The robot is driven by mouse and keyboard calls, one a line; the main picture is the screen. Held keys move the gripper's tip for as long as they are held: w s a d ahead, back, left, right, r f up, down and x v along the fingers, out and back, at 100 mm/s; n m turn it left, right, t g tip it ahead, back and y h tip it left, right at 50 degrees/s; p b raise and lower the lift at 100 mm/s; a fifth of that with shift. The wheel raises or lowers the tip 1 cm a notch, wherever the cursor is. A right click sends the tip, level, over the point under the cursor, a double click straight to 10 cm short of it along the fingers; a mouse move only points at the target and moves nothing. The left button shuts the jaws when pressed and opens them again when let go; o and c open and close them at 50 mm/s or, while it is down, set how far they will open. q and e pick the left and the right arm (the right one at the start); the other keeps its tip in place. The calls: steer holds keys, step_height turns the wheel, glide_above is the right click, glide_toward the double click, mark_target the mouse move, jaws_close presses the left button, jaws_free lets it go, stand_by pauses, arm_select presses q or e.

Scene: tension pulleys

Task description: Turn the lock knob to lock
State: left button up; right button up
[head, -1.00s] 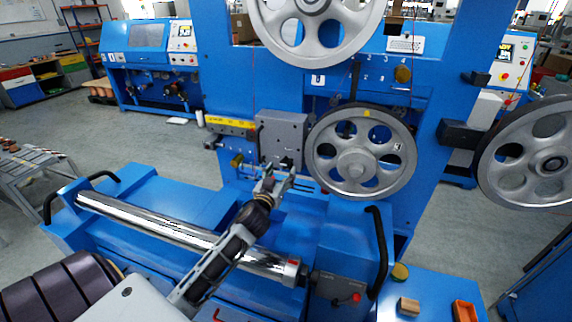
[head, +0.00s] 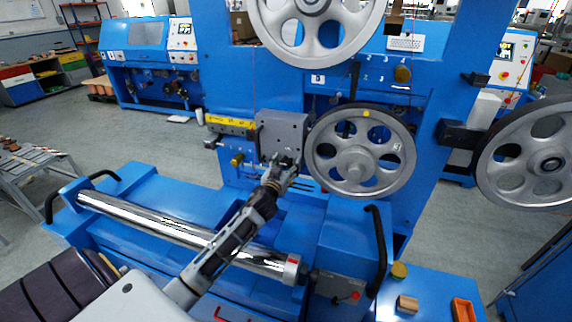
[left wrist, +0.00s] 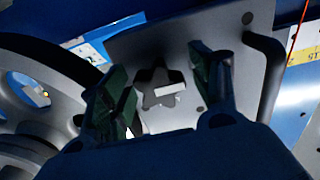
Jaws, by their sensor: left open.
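The lock knob (left wrist: 160,90) is a dark star-shaped knob with a white bar mark, on a grey plate (left wrist: 227,35) in the left wrist view. The same grey plate (head: 281,128) shows in the head view, on the blue machine left of the middle pulley; there the knob cannot be made out clearly behind the gripper. My left gripper (head: 284,164) is at the lower part of the plate. In the left wrist view its open fingers (left wrist: 160,94) stand on either side of the knob, and a gap shows between each finger and the knob. My right gripper is not in view.
A spoked pulley (head: 360,150) stands just right of the gripper. A yellow scale (head: 228,122) is left of the plate. A chrome roller (head: 190,232) lies below my left arm. A dark bent handle (left wrist: 270,75) is beside the plate in the wrist view.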

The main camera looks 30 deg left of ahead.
arm_select(q)
steer(key=c, duration=1)
steer(key=shift+c, duration=0.2)
